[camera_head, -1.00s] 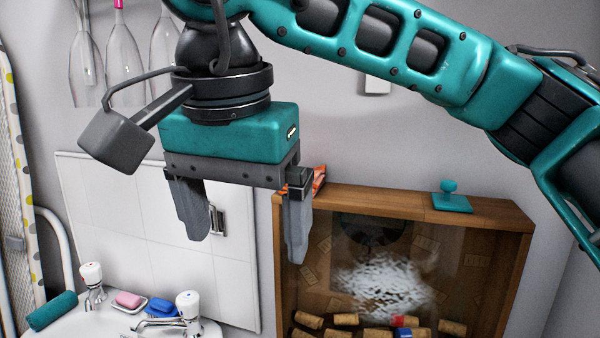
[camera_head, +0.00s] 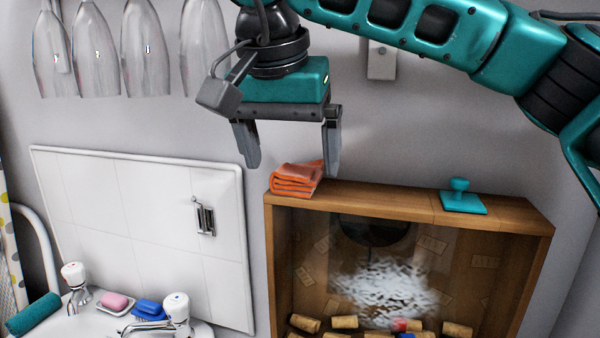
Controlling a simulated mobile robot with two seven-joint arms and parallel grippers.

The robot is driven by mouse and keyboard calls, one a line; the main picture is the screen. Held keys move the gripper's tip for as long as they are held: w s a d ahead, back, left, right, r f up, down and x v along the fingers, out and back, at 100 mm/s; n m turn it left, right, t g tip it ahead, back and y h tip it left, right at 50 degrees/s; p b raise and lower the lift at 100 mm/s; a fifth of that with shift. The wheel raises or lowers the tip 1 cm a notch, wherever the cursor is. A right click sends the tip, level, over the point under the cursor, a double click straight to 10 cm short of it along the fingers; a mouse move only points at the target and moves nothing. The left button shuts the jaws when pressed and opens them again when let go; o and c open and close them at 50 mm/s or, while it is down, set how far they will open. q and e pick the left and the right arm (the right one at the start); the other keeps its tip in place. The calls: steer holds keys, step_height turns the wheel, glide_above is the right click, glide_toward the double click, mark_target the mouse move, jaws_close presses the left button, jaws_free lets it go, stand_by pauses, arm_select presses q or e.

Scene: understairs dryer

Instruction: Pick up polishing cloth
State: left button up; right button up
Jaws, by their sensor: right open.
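The polishing cloth looks to be the folded orange cloth (camera_head: 296,179) on the left end of the wooden cabinet's top (camera_head: 385,202). My right gripper (camera_head: 292,170) points down with its fingers spread wide. Its fingertips appear just above and around the cloth in the picture; the right finger overlaps the cloth's right edge. I cannot tell whether it touches the cloth. Nothing is held between the fingers. My left gripper is out of view.
A teal stamp-like object (camera_head: 461,198) stands on the cabinet top to the right. Glasses (camera_head: 145,50) hang at upper left. A white panel with a metal handle (camera_head: 205,218) is left of the cabinet. A sink with taps (camera_head: 176,310) and soaps (camera_head: 116,301) is below.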

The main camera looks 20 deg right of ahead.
mark_target(300, 164)
steer(key=w+d, duration=0.1)
steer(key=w, duration=0.1)
steer(key=shift+w+d, duration=0.3)
steer(key=shift+d, duration=0.1)
steer(key=x, duration=0.2)
steer(key=shift+f, duration=0.3)
steer(key=shift+w+d+f, duration=0.1)
steer(key=shift+f, duration=0.1)
steer(key=shift+c, duration=0.9)
steer(key=c, duration=0.9)
steer(key=shift+o, duration=0.2)
